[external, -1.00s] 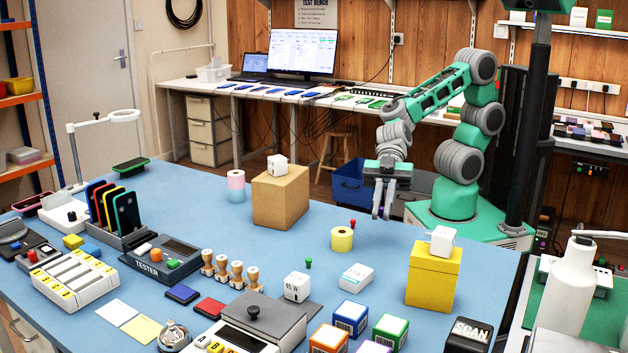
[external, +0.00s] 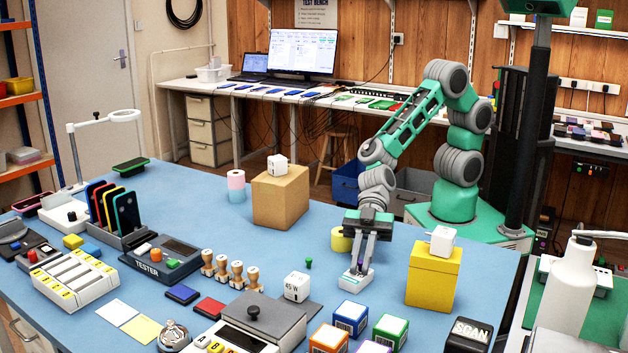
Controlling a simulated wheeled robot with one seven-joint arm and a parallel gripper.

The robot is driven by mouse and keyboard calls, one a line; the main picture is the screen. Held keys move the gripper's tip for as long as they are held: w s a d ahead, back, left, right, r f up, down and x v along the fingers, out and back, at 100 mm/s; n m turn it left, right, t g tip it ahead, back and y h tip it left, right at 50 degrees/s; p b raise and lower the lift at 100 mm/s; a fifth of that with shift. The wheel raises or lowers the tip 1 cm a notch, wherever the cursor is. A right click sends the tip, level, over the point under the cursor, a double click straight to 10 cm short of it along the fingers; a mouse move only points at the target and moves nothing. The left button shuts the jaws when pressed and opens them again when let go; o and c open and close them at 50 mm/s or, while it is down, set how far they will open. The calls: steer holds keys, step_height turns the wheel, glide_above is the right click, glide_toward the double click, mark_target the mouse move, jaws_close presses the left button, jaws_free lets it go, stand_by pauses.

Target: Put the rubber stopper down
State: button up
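My gripper (external: 357,268) points down at the front middle of the blue table. Its fingertips are at the top of a small white box (external: 356,282) and cover part of it. A narrow gap shows between the fingers. A tiny dark spot shows by the fingertips, too small to identify. I cannot make out a rubber stopper for certain, nor whether the fingers hold one. A small green peg-like piece (external: 308,263) stands on the table to the left of the gripper.
A yellow roll (external: 340,241) stands just behind my gripper, partly hidden. A yellow box (external: 433,278) with a white cube (external: 442,240) on top stands to the right. Several coloured boxes are in front. A cardboard box (external: 281,203) stands at the back left, with clear blue table (external: 225,225) before it.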

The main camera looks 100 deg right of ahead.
steer(key=o, duration=0.4)
steer(key=shift+o, duration=0.2)
steer(key=shift+r, duration=0.1)
steer(key=shift+d+r, duration=0.1)
steer(key=shift+r, duration=0.05)
steer(key=v, duration=1.1)
steer(key=shift+s+d+r, duration=0.15)
steer(key=shift+s+d, duration=0.1)
steer(key=shift+d, duration=0.05)
steer(key=shift+o, duration=0.7)
